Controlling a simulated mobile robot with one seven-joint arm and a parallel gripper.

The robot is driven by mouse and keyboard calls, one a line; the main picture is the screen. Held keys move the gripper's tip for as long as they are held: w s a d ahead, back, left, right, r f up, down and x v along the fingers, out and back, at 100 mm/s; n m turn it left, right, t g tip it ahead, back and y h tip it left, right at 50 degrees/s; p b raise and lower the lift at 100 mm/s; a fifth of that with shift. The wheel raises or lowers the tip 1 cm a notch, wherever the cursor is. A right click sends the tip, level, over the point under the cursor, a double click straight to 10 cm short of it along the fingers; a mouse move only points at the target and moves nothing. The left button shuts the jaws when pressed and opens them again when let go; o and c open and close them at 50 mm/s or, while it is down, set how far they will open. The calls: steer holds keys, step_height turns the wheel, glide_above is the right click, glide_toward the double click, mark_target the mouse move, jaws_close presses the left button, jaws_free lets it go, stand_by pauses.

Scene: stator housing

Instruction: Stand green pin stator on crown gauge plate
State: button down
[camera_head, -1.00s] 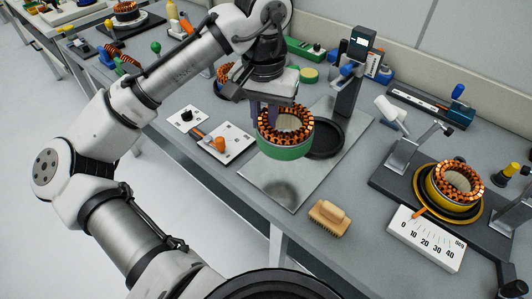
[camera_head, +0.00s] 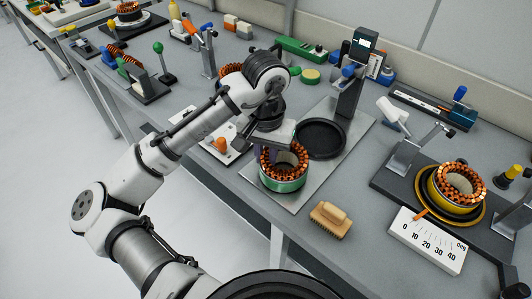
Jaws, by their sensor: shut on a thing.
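The green stator (camera_head: 285,184), a green ring with copper windings on top, is upright over the front part of a metal plate (camera_head: 329,178). I take this plate, with its gauge column (camera_head: 347,95) and round black dish (camera_head: 322,139), as the crown gauge plate. The stator is in front of the dish and apart from it. My gripper (camera_head: 264,157) is shut on the stator's rim at its back left; the fingers are partly hidden by the windings and wrist. The stator's underside is at or very near the plate; I cannot tell if it touches.
A wooden brush (camera_head: 330,219) lies right of the plate. A yellow stator (camera_head: 455,188) sits in a fixture at right, behind a degree scale (camera_head: 428,240). A white board with an orange knob (camera_head: 220,146) is at left. Bench around the brush is clear.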

steer(key=shift+f, duration=0.15)
steer(key=c, duration=1.3)
jaws_free()
steer(key=shift+c, duration=0.2)
step_height(320, 180, up, 12)
steer(key=shift+r, duration=0.25)
